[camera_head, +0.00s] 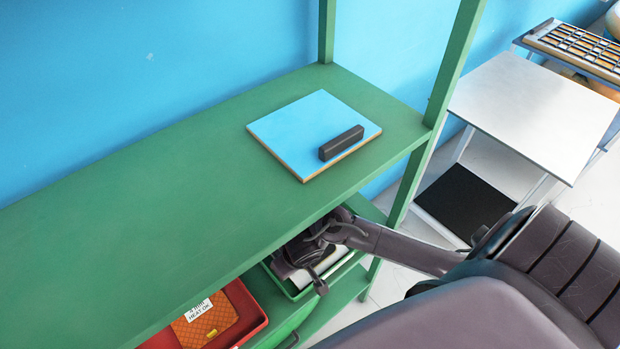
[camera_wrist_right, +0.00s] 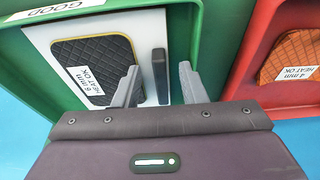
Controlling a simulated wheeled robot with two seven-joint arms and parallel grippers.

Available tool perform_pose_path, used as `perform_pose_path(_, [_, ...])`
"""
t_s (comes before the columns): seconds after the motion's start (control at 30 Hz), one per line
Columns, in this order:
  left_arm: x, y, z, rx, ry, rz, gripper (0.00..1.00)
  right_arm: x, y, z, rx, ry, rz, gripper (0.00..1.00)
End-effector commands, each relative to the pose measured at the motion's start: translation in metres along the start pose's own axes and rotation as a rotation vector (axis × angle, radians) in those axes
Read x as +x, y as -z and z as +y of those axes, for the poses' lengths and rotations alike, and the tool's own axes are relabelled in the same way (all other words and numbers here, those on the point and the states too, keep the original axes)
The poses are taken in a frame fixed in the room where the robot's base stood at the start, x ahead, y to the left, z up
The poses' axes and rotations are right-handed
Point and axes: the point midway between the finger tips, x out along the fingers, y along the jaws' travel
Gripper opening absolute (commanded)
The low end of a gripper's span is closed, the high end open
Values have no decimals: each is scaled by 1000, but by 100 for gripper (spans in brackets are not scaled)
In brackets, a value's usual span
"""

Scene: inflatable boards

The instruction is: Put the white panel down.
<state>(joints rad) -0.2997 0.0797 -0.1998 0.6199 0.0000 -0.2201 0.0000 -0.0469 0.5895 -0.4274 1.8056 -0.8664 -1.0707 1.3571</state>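The white panel (camera_wrist_right: 143,32) lies in a green bin (camera_wrist_right: 200,25) labelled GOOD in the right wrist view. It has a black bar handle (camera_wrist_right: 160,72), and a dark quilted pad (camera_wrist_right: 92,62) with a "HEAT OK" label lies over its left part. My right gripper (camera_wrist_right: 158,75) is open, with one finger on each side of the handle and a visible gap on both sides. In the head view my right gripper (camera_head: 312,262) is below the shelf top, partly hidden by the shelf edge and my arm. My left gripper is not in view.
A blue panel (camera_head: 290,125) with a black handle lies on the green shelf top (camera_head: 150,215). A red bin (camera_head: 255,308) with an orange pad (camera_head: 205,322) stands beside the green bin. A green post (camera_head: 455,60) rises at the shelf's right end. A white table (camera_head: 535,105) stands further right.

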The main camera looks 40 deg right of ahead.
Motion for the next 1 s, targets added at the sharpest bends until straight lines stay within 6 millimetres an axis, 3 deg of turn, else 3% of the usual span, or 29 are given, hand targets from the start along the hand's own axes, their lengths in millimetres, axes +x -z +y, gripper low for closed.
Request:
perform_pose_path(0.03, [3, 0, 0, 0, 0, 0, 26, -2, -14, 0, -2, -1, -3, 38])
perform_pose_path(0.2, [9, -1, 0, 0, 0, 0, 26, -10, -47, 0, -2, -2, -1, 38])
perform_pose_path(0.4, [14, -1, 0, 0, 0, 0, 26, -18, -70, -1, -1, -1, 1, 38])
perform_pose_path(1.0, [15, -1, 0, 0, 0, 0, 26, -21, -76, -1, 0, 0, 3, 38])
